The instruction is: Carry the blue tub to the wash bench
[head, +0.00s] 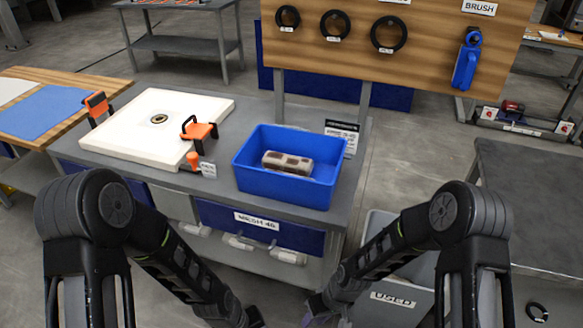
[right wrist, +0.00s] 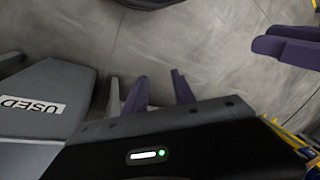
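The blue tub (head: 250,183) stands upright on a grey bench (head: 222,204), near its right end. A brown and pale block (head: 287,164) lies inside it. No bench is clearly marked as the wash bench; the label on this bench's front is hard to read. My right gripper (right wrist: 160,92) is low, in front of the bench and below the tub; its purple fingers are apart and empty. My left gripper's purple fingers show at the right wrist view's upper right (right wrist: 288,42); their gap is unclear. Neither gripper touches the tub.
A white plate (head: 135,135) with orange handles lies left of the tub. A grey bin (head: 405,270) labelled USED stands at the bench's right. A dark bench (head: 535,195) at the right has a bare top. A wooden tool board (head: 420,60) rises behind. Open floor lies between.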

